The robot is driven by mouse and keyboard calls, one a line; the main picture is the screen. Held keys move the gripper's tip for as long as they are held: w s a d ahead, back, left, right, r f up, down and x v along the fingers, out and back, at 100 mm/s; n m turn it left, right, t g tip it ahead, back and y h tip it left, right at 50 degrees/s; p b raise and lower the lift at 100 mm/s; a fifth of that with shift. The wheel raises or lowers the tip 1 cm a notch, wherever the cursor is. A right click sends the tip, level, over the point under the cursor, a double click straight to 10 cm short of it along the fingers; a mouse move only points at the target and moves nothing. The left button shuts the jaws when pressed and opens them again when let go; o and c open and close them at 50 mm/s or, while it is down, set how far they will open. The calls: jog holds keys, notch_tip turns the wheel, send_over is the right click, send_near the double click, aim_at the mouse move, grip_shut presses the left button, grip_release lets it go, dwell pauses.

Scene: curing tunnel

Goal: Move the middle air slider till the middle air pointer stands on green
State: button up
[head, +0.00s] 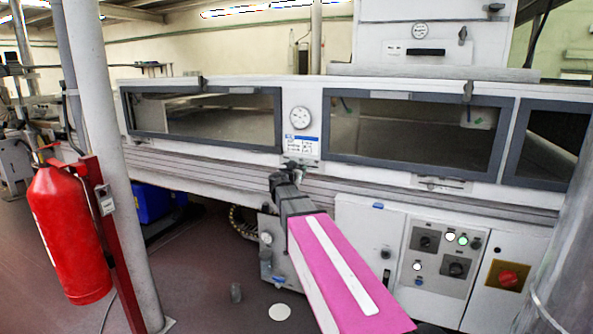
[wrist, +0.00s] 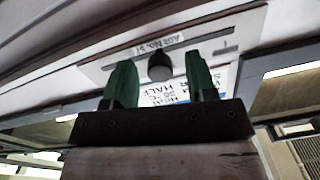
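The middle air slider shows in the wrist view as a round dark knob (wrist: 160,67) on a pale slotted plate (wrist: 226,38). My gripper (wrist: 159,60) is open, with one green finger on each side of the knob and a gap to each; whether the fingertips reach past it, I cannot tell. In the head view my gripper (head: 297,168) is at the tunnel front below the middle post and hides most of this slider. A round white dial (head: 300,117) sits above it on the post. No green pointer mark can be made out; its reading is too small to tell.
A blue and white label (head: 301,145) is under the dial. Another slider plate (head: 441,184) is to the right under the large window (head: 412,130). A control panel (head: 440,258) is below right. A red extinguisher (head: 70,232) and a post stand at left.

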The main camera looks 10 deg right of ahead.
jog(key=v, duration=1)
jog(key=shift+s+a, duration=0.25)
jog(key=shift+s, duration=0.1)
jog(key=s+d+f+n+g+y, duration=0.1)
jog(key=s+d+f+g, duration=0.15)
jog(key=f, duration=0.45)
jog(key=s+d+f+n+g+y, duration=0.1)
jog(key=s+d+f+g, duration=0.2)
jog(key=f, duration=0.4)
jog(key=s+d+f+n+g+y, duration=0.1)
jog(key=s+f+g, duration=0.2)
jog(key=s+f, duration=0.3)
jog(key=s+a+f+n+g+y, duration=0.2)
jog(key=s+f+n+g+y, duration=0.1)
jog(key=s+f, duration=0.3)
jog(key=s+a+f+n+g+y, duration=0.2)
jog(key=s+a+f+g+y, duration=0.1)
jog(key=s+f, duration=0.3)
jog(key=shift+a+f+n+y, duration=0.2)
jog(key=shift+f+n+y, duration=0.2)
jog(key=shift+f+y, duration=0.45)
jog(key=shift+f, duration=0.1)
dwell(2.2)
